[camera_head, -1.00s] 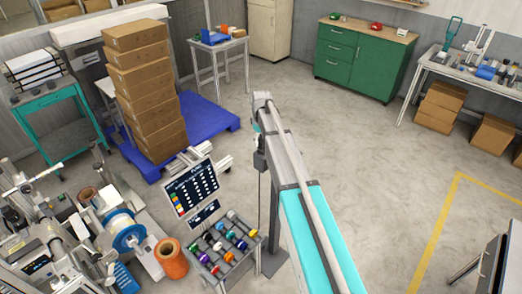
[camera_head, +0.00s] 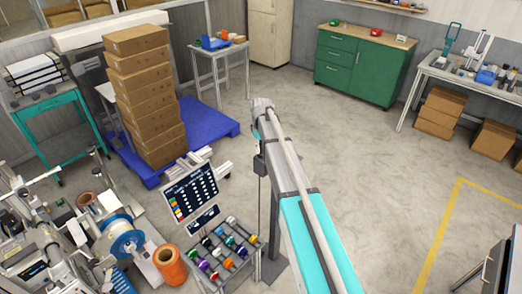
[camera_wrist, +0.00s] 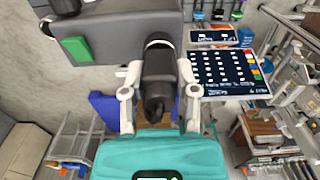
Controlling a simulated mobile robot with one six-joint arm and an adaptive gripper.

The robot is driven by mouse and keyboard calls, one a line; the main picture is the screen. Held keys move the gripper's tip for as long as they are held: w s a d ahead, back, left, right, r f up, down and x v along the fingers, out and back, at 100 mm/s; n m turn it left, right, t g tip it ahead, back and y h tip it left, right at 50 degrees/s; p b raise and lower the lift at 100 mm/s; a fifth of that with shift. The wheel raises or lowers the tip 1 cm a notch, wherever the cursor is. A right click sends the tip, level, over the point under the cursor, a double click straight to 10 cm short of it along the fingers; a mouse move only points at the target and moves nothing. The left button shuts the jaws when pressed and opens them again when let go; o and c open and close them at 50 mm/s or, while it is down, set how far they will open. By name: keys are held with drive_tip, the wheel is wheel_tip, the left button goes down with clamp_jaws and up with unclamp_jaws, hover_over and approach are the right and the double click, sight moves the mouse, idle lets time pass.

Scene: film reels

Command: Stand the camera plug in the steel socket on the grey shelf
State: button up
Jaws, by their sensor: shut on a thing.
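In the wrist view my gripper (camera_wrist: 158,108) has its two white fingers on either side of a dark, rounded plug (camera_wrist: 158,75) and is shut on it. A pale ring crosses the plug near its upper end. Behind it is a dark grey block with a green square (camera_wrist: 76,49); I cannot tell whether the two are joined. In the head view my grey and teal arm reaches out over the floor, and I cannot make out the gripper clearly. I cannot pick out the steel socket or the grey shelf with certainty.
A rack of coloured plugs (camera_head: 258,243) stands below a dark display screen (camera_head: 190,189). Film-reel machines and an orange spool (camera_head: 170,265) crowd the lower left. Stacked cartons (camera_head: 143,95) stand on a blue pallet (camera_head: 215,125). The floor right of my arm is open.

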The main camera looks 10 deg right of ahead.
clamp_jaws()
drive_tip(key=shift+r, duration=0.15)
